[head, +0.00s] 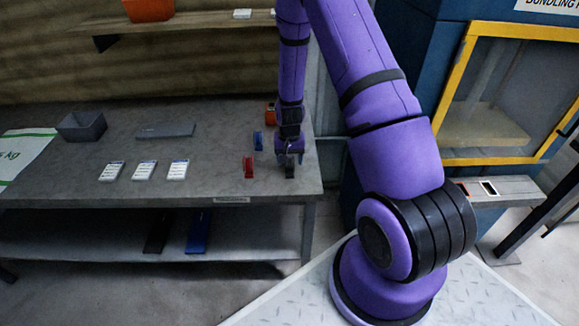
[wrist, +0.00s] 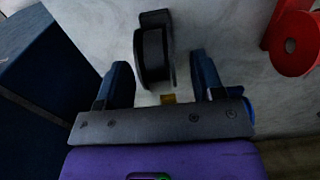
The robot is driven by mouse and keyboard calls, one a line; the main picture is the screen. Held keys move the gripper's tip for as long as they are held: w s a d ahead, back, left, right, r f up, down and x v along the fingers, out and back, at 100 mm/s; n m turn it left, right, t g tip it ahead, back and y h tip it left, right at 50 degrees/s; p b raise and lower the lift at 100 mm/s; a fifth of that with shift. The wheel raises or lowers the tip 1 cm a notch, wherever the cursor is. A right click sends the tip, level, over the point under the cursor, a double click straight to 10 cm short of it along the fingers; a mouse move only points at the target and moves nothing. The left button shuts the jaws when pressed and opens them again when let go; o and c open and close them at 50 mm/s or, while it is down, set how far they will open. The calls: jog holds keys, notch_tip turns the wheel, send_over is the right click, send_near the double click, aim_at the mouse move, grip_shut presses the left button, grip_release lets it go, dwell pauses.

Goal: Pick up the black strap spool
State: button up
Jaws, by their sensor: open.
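The black strap spool (wrist: 153,55) stands on the grey table in the wrist view, with its near end between my two open fingers. A gap shows on each side, so neither finger appears to touch it. My gripper (wrist: 163,68) is open and empty, pointing down over the spool. In the head view my gripper (head: 290,154) is low over the table's right end, and the black spool (head: 290,171) shows just below it, partly hidden by it.
A red spool (head: 248,167) stands just left of my gripper, with a blue spool (head: 258,141) behind it. An orange item (head: 271,114) is farther back. White labelled cards (head: 145,170), a grey bin (head: 82,126) and a flat grey piece (head: 166,130) lie left.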

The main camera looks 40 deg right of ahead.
jog(key=shift+f, duration=0.1)
jog(key=c, duration=1)
